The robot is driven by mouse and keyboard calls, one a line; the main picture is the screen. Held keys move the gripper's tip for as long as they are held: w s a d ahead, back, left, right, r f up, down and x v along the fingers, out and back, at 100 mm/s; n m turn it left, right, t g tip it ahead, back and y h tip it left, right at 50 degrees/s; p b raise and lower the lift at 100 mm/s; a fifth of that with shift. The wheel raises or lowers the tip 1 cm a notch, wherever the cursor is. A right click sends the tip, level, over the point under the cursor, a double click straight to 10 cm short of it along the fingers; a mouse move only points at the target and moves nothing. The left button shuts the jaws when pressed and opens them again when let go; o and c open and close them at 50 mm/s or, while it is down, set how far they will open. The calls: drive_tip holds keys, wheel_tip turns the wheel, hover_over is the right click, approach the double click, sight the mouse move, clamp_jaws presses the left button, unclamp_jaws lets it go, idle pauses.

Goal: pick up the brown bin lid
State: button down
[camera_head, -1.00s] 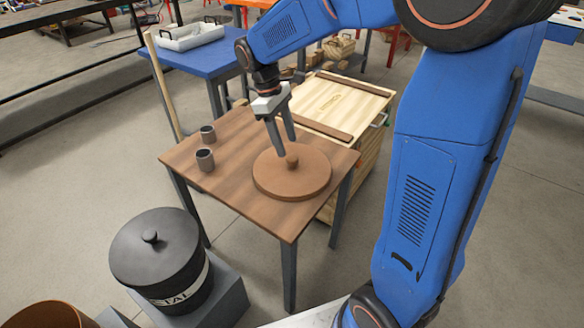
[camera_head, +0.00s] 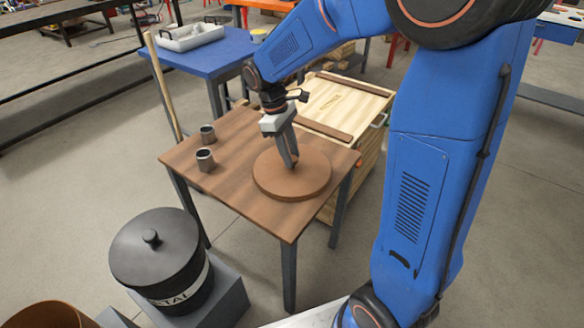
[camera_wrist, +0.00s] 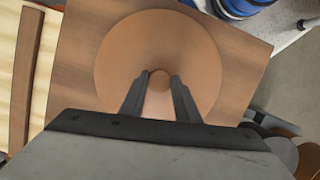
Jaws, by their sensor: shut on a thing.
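The brown bin lid (camera_head: 292,183) is a flat round disc with a small knob on top. It lies on the brown wooden table (camera_head: 232,190), near its right side. My gripper (camera_head: 292,163) reaches down to the middle of the lid, and its fingers hide most of the knob in the head view. In the wrist view, my gripper (camera_wrist: 159,80) has one finger on each side of the round knob, shut on it. The lid (camera_wrist: 122,50) spreads out around the fingers in that view. I see no gap between lid and table.
Two small dark cups (camera_head: 205,158) stand at the table's left. A black bin (camera_head: 165,265) with its own lid stands on a grey block at front left. An open brown bin (camera_head: 48,316) is at the lower left corner. A wooden crate (camera_head: 350,105) stands behind the table.

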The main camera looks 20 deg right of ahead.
wheel_tip(320, 180, up, 10)
idle(0.7)
